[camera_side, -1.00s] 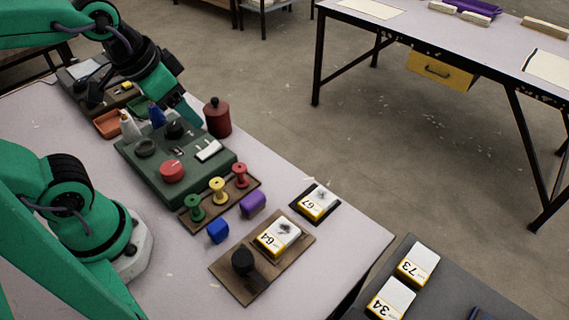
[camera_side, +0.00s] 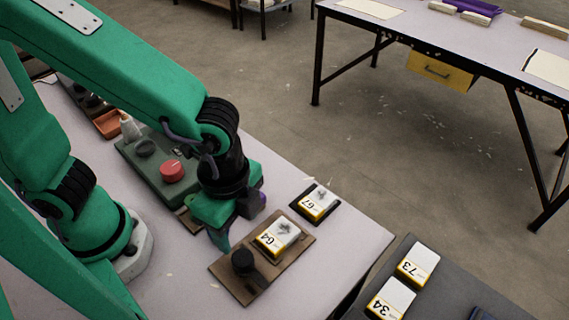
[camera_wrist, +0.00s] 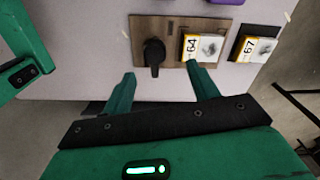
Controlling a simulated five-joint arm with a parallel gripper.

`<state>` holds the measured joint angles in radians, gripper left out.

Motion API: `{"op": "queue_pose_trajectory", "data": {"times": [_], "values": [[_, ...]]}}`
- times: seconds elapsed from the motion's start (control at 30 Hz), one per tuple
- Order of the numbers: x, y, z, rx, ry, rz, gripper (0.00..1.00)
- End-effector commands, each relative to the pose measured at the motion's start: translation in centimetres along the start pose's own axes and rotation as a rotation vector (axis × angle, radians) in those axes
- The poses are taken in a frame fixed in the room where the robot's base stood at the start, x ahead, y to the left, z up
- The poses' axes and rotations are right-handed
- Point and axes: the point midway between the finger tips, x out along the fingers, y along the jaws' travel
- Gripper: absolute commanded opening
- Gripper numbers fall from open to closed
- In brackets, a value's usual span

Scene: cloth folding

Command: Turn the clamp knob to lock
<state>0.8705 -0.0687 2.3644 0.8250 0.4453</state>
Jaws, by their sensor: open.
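The clamp knob (camera_side: 243,262) is a black knob on a brown wooden board (camera_side: 238,288), beside a white and yellow block marked 64 (camera_side: 277,237). In the wrist view the knob (camera_wrist: 154,54) stands ahead of my gripper (camera_wrist: 160,84), with its handle pointing toward me. The block marked 64 (camera_wrist: 203,47) is to its right on the same board. My gripper's two green fingers are open and empty, apart from the knob. In the side view my gripper (camera_side: 220,235) is at the board's left edge, partly hidden by its own body.
A block marked 67 (camera_side: 317,203) sits on a dark pad beside the board. A green control box with a red knob (camera_side: 172,171) is behind my arm. Blocks marked 73 (camera_side: 417,266) and 34 (camera_side: 390,299) lie on a dark surface at the right.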

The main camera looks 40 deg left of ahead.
Motion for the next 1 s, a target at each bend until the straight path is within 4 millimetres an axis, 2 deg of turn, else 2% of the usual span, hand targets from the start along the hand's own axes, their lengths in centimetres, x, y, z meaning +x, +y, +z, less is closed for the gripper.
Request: {"op": "queue_pose_trajectory", "data": {"times": [0.17, 0.57, 1.0], "values": [[0.7, 1.0, -0.6, 0.058, -0.018, 0.009, 0.59], [1.5, 1.0, -0.5, 0.06, -0.021, 0.011, 0.59], [5.9, 1.1, -0.4, 0.059, -0.023, 0.012, 0.59]]}}
